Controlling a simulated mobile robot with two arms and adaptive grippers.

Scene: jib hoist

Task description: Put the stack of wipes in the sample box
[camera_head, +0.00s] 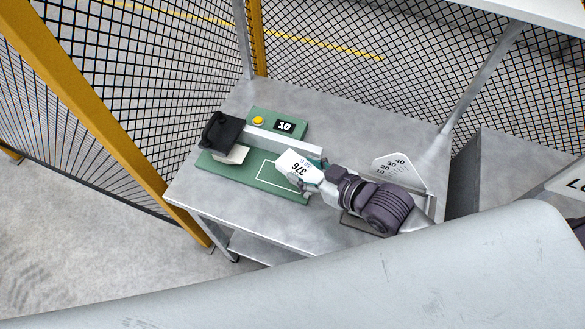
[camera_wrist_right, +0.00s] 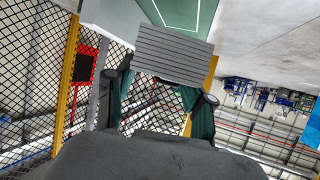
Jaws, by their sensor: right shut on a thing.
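In the right wrist view, a grey block with fine parallel lines, like layered sheets (camera_wrist_right: 173,52), sits between the dark green fingers (camera_wrist_right: 160,95). The head view does not show clearly whether the block touches the board. I cannot pick out the sample box with certainty. My left gripper is not in view.
On the green board (camera_head: 222,171) stand a black-headed device (camera_head: 219,131) with a pale bar, a white block (camera_head: 232,155) and a white outlined rectangle. Behind are a yellow button (camera_head: 258,120) and a "10" display (camera_head: 284,126). A numbered scale plate (camera_head: 400,166) stands right. Mesh fence surrounds the table (camera_head: 345,120).

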